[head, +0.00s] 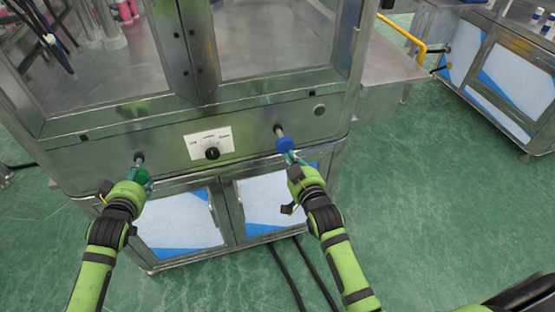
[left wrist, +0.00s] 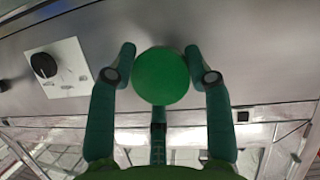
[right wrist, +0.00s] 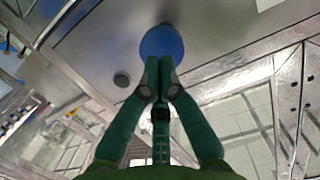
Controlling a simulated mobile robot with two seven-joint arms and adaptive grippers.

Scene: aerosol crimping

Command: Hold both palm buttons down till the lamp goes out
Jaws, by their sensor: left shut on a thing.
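The green palm button (head: 142,175) is on the left of the machine's front panel, on a short metal stem. My left gripper (head: 137,182) is at it; in the left wrist view the fingers lie on both sides of the round green button (left wrist: 161,76), shut on it. The blue palm button (head: 284,145) is on the right of the panel, on a visible stem. My right gripper (head: 293,161) is shut, its fingertips together against or just in front of the blue button (right wrist: 162,43). Contact there is hard to tell. A grey round fitting (head: 319,109) at the panel's right shows no light; I cannot tell if it is the lamp.
A white plate with a black rotary knob (head: 212,153) sits between the buttons. Cabinet doors (head: 180,222) are below the panel. Dark cables (head: 290,275) run over the green floor. Another steel bench (head: 500,75) stands at the right, with open floor before it.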

